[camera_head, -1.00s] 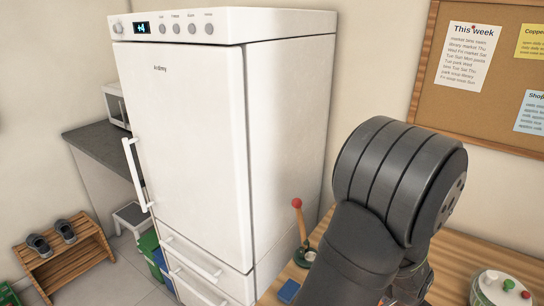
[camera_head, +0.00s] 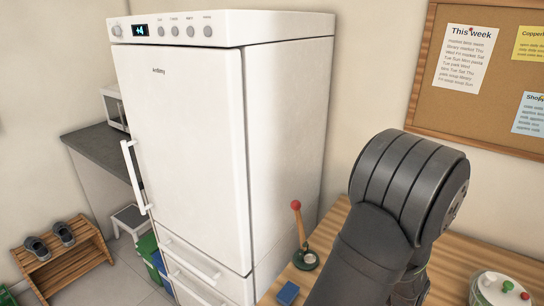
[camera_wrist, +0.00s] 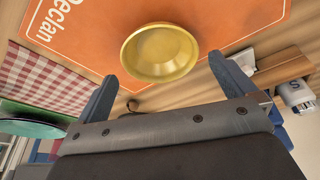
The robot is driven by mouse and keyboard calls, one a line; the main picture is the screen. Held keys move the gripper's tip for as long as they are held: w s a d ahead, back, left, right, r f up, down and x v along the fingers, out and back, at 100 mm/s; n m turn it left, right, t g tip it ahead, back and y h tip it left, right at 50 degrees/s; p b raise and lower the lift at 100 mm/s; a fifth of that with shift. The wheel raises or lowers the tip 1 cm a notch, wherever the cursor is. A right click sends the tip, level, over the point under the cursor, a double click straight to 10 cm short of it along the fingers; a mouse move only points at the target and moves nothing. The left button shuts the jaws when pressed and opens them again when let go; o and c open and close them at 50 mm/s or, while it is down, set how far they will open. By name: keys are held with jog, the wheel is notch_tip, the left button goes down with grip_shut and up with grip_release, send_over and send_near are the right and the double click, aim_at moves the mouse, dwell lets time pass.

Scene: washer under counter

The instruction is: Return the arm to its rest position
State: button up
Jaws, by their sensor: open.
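My arm shows at the lower right of the head view, with its thick dark grey joint (camera_head: 410,185) raised in front of the wooden counter (camera_head: 330,235). My gripper is hidden behind the arm there. In the wrist view my gripper (camera_wrist: 162,74) shows its two blue-grey fingers spread wide apart. It is open and holds nothing. A yellow-gold bowl (camera_wrist: 160,52) lies beyond the fingers on an orange mat with the word Declan (camera_wrist: 85,35). I see no contact between the fingers and the bowl.
A tall white fridge (camera_head: 190,150) stands left of the arm, door closed. A red-topped stick on a green base (camera_head: 305,258) and a blue block (camera_head: 288,292) lie between them. A white-lidded pot (camera_head: 498,290) is at right. A checked cloth (camera_wrist: 45,75) shows in the wrist view.

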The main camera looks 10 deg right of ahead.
jog(key=x, duration=0.4)
jog(key=shift+a, duration=0.1)
notch_tip(320, 180, up, 5)
jog(key=shift+f, duration=0.15)
jog(key=s+r, duration=0.7)
jog(key=s, duration=0.4)
jog(key=w+d+f, duration=0.3)
jog(key=w+d, duration=0.8)
jog(key=d, duration=0.4)
jog(key=shift+w, duration=0.25)
